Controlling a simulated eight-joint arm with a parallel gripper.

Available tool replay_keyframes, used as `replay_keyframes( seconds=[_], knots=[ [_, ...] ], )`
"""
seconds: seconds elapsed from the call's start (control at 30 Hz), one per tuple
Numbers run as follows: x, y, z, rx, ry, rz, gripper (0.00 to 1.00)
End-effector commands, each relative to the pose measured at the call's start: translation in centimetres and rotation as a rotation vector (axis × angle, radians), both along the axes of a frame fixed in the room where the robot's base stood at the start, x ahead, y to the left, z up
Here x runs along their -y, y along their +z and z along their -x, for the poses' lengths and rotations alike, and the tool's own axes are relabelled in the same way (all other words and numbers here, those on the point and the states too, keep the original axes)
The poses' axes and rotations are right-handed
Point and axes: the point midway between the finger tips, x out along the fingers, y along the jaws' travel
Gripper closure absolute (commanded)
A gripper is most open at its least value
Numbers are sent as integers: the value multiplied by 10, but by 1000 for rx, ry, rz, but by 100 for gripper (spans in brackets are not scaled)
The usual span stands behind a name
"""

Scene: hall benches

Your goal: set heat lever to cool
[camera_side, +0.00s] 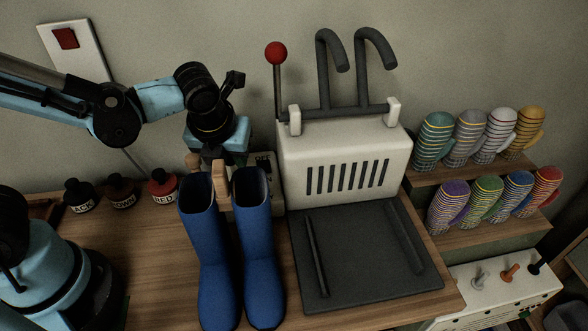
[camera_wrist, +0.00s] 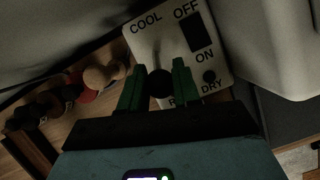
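In the wrist view a white panel (camera_wrist: 180,62) bears the words COOL, OFF, ON and DRY, and one partly hidden word starting with R. A black knob (camera_wrist: 159,83) lies between the green fingers of my gripper (camera_wrist: 160,67), nearer the R word than COOL. It fills most of the gap; whether the fingers press on it is unclear. In the side view my gripper (camera_side: 212,150) is low behind the blue boots (camera_side: 208,255), left of the white dryer (camera_side: 345,155). The panel (camera_side: 263,162) is mostly hidden there, and the knob does not show.
A red-knobbed lever (camera_side: 276,53) stands by the dryer. A tan piece (camera_side: 193,162) is beside my gripper. Several small bottles (camera_side: 121,192) stand at left. Striped mittens (camera_side: 434,138) sit on racks at right. A dark tray (camera_side: 365,250) lies before the dryer.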

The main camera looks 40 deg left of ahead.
Motion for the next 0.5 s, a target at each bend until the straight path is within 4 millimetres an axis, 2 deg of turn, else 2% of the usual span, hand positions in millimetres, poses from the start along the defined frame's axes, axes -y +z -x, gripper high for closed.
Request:
replay_keyframes(
  seconds=[0.03, 0.13, 0.17, 0.5],
  knots=[
    [0, 0, 0, 0, 0, 0, 83],
    [0, 0, 0, 0, 0, 0, 98],
    [0, 0, 0, 0, 0, 0, 100],
    [-3, 1, -3, -34, 6, 30, 100]
  ],
)
